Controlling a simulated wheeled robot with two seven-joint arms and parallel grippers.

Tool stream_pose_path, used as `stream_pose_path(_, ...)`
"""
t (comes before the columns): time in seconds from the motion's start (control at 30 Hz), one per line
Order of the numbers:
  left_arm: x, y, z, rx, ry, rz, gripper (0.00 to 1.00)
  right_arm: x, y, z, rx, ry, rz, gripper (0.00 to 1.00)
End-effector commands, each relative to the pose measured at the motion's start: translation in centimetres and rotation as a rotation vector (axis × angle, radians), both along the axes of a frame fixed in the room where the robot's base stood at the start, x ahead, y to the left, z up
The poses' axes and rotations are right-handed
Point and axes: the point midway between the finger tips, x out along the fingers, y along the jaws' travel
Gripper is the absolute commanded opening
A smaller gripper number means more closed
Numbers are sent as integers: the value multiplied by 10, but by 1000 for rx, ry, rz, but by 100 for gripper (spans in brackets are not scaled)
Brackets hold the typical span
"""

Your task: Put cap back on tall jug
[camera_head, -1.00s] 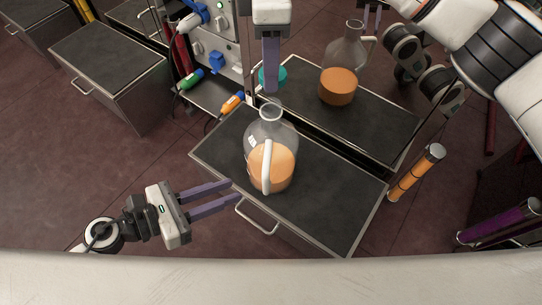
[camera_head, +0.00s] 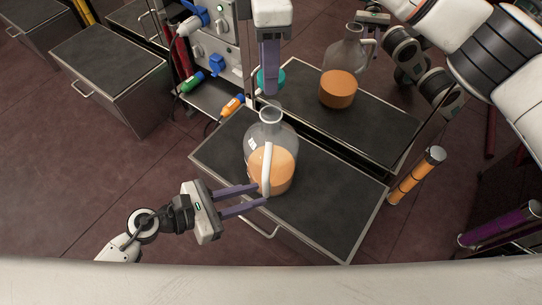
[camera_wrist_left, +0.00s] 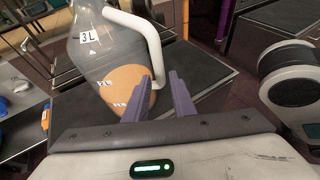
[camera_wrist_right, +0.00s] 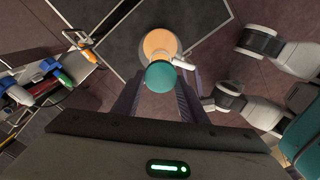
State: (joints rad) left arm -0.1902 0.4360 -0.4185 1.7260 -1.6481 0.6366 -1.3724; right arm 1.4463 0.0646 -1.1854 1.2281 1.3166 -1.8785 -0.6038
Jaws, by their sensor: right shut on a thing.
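The tall jug (camera_head: 284,138), clear with orange liquid and a white handle (camera_head: 268,165), stands upright and open-mouthed on the near cart. It bears a "3 L" label in the left wrist view (camera_wrist_left: 88,60). My right gripper (camera_head: 270,90) is shut on the teal cap (camera_head: 282,76), held apart from and above the jug's mouth. The cap (camera_wrist_right: 160,76) covers part of the jug in the right wrist view. My left gripper (camera_head: 261,193) is open, its fingertips at the handle's lower end. In the left wrist view the handle's bottom lies between or just beyond the fingertips (camera_wrist_left: 162,82).
The near cart's dark top (camera_head: 325,200) is clear right of the jug. A panel (camera_head: 217,45) with coloured connectors is at back left. An orange cylinder (camera_head: 415,177) stands at right.

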Motion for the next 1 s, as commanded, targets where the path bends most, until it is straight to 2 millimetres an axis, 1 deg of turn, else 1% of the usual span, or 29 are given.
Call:
stream_pose_path(0.03,5,-9,-3,-3,-1,0,23,0,0,0,0,0,0,18)
stream_pose_path(0.1,9,-19,-7,-3,0,-1,23,0,0,0,0,0,0,18)
stream_pose_path(0.3,18,-35,-15,-1,0,-1,23,0,0,0,0,0,0,18)
stream_pose_path(0.47,19,-39,-18,0,0,-1,23,0,0,0,0,0,0,18)
stream_pose_path(0.7,19,-39,-18,0,0,-1,23,0,0,0,0,0,0,18)
stream_pose_path(0.83,19,-39,-18,0,0,-1,1,0,0,0,0,0,0,18)
stream_pose_path(0.87,19,-39,-18,0,0,-1,0,0,0,0,0,0,0,18)
stream_pose_path(1.0,19,-39,-18,0,0,-2,0,0,0,0,0,0,0,18)
